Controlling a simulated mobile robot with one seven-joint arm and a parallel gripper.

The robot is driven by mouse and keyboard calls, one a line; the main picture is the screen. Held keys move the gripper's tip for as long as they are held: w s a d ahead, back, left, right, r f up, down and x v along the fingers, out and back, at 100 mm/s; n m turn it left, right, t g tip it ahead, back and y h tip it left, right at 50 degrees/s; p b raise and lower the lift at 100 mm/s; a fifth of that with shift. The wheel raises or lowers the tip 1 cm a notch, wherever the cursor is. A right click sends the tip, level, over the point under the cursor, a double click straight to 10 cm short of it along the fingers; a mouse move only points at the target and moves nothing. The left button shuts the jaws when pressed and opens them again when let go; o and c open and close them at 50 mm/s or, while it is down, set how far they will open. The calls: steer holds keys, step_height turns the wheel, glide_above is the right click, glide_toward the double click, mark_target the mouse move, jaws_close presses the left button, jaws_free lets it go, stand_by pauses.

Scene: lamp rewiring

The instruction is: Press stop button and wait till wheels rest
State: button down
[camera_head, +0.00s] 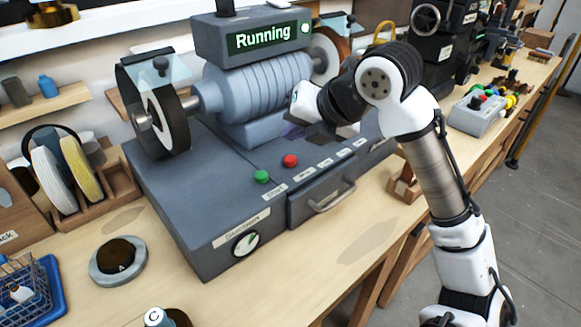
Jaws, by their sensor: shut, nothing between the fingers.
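The grey bench grinder (200,215) stands on the wooden bench. Its display (263,38) reads "Running". A red button (290,160) sits on the sloped front top, and a green button (261,177) is to its left. Whether the wheels turn cannot be told from one frame. My gripper (296,131) is shut and empty, above the housing behind the red button and apart from it. My wrist partly hides it.
A drawer with a handle (332,197) and a dial (246,244) are on the grinder's front. A wheel rack (105,185), a round dish (118,262) and a blue basket (30,290) stand left. A grey control box (476,115) is right. The front bench strip is mostly clear.

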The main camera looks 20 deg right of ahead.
mark_target(295, 161)
steer(key=shift+f+b, duration=0.7)
steer(key=shift+f, duration=0.6)
stand_by(1.0)
steer(key=shift+f+b, duration=0.45)
steer(key=shift+f+b, duration=0.4)
steer(key=shift+f, duration=0.05)
stand_by(0.5)
stand_by(0.3)
steer(key=shift+r+p, duration=0.6)
steer(key=shift+r, duration=0.3)
steer(key=shift+r, duration=0.1)
step_height(295, 161, up, 5)
steer(key=p, duration=0.3)
steer(key=shift+p, duration=0.3)
